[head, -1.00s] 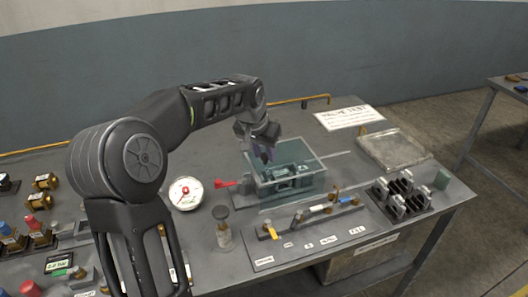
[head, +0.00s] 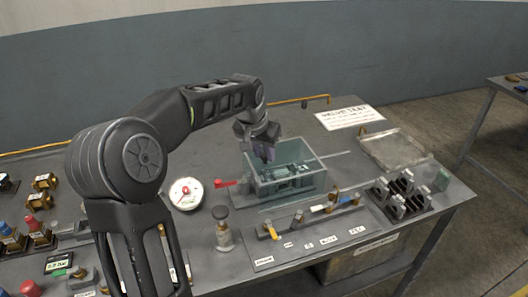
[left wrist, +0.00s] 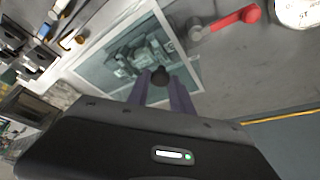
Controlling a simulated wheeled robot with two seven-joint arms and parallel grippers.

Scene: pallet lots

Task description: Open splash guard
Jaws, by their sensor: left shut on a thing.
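The splash guard (head: 312,165) is a clear, greenish box-shaped cover around a fixture on the grey bench. It also shows in the left wrist view (left wrist: 108,42), with metal parts visible through it. My left gripper (head: 264,153) reaches down at the guard's back left side. In the left wrist view its two purplish fingers (left wrist: 161,88) are closed around a dark round knob (left wrist: 160,75) at the guard's edge. The head view hides the knob behind the gripper. My right gripper is in neither view.
A red-handled lever (head: 226,183) and a round gauge (head: 186,193) stand left of the guard. A plunger-like post (head: 223,230) and a valve panel (head: 315,228) are in front. Black clamps (head: 402,193) and a clear tray (head: 393,150) lie right.

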